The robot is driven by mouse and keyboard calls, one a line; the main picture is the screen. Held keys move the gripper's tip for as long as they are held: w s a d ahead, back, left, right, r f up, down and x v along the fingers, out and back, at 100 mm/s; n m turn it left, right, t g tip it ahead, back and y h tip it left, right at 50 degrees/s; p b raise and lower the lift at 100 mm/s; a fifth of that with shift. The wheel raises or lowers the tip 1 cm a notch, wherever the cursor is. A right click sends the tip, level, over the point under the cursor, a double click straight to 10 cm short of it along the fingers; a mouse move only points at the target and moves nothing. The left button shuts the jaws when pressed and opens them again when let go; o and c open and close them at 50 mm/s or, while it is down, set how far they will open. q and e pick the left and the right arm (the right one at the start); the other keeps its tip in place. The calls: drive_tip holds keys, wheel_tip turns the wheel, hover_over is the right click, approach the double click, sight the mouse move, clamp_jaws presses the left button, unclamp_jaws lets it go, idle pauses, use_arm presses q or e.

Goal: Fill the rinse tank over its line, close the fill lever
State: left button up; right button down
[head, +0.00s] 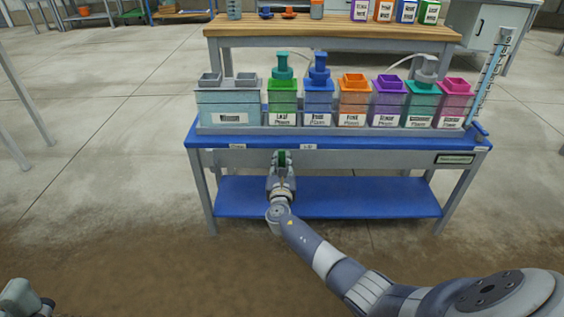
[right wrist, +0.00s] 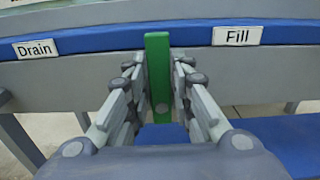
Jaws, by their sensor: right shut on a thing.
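A green lever (head: 282,157) stands upright on the front of the blue-topped skid. My right gripper (head: 281,168) is shut on it. In the right wrist view the lever (right wrist: 158,75) rises between the two fingers, between a "Drain" label (right wrist: 35,48) on the left and a "Fill" label (right wrist: 237,36) on the right. A wide grey-blue tank (head: 229,103) stands at the skid's left end; its label and any line on it are too small to read. A sloping clear tube (head: 490,75) with blue in it stands at the right end. A grey part of my left arm shows at the lower left corner.
Several coloured tanks, such as the orange one (head: 354,100), stand in a row on the skid top (head: 400,141). A blue lower shelf (head: 350,196) lies below. A wooden bench (head: 330,31) stands behind. The floor in front is clear.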

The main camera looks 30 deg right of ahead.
drive_tip(key=c, duration=1.5)
unclamp_jaws()
drive_tip(key=shift+s+a, duration=0.1)
drive_tip(key=shift+s+a, duration=0.15)
drive_tip(key=shift+s, duration=0.1)
drive_tip(key=v, duration=1.1)
drive_tip(key=shift+s, duration=0.15)
